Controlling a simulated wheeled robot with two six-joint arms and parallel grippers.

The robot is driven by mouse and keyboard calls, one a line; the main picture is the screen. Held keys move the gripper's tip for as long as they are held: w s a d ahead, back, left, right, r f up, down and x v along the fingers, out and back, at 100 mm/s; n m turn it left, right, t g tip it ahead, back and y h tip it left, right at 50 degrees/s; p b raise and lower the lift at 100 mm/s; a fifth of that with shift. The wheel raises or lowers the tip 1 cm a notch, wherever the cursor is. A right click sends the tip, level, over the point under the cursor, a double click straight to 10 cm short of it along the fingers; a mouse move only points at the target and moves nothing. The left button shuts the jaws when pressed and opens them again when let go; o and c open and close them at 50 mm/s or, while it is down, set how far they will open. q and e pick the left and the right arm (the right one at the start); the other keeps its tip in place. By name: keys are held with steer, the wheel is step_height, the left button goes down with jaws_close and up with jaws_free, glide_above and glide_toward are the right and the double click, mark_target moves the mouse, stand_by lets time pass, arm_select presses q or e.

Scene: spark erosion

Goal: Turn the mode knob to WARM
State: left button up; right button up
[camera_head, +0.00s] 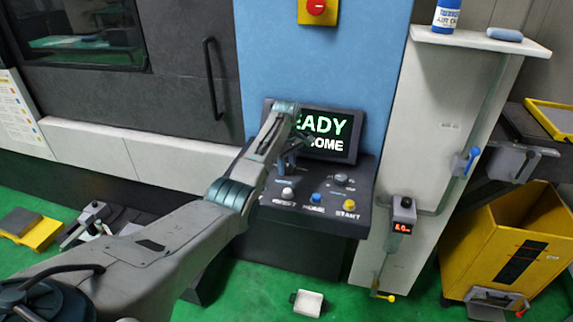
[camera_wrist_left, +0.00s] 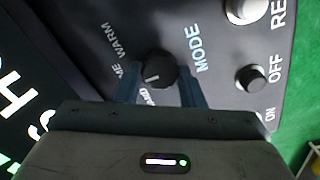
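The mode knob (camera_wrist_left: 160,70) is round and black with a white pointer line, on the dark control panel (camera_head: 325,190). The pointer faces down toward the word ending in AND. My left gripper (camera_wrist_left: 163,88) has its two blue-grey fingers apart, one on each side of the knob; I cannot tell whether they touch it. In the head view my left gripper (camera_head: 293,158) hides the knob. My right gripper is out of view.
A screen (camera_head: 330,135) reading "...EADY" and "...OME" stands behind the panel. A second knob (camera_head: 341,180) and white, blue and yellow buttons are close by. A red stop button (camera_head: 317,7) is above. A yellow bin (camera_head: 510,235) stands at right.

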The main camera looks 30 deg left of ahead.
arm_select(q)
steer(key=shift+m, duration=0.4)
steer(key=m, duration=0.4)
steer(key=shift+w+r, duration=0.1)
steer(key=shift+m, duration=2.1)
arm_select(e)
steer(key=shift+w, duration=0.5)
arm_select(q)
steer(key=o, duration=1)
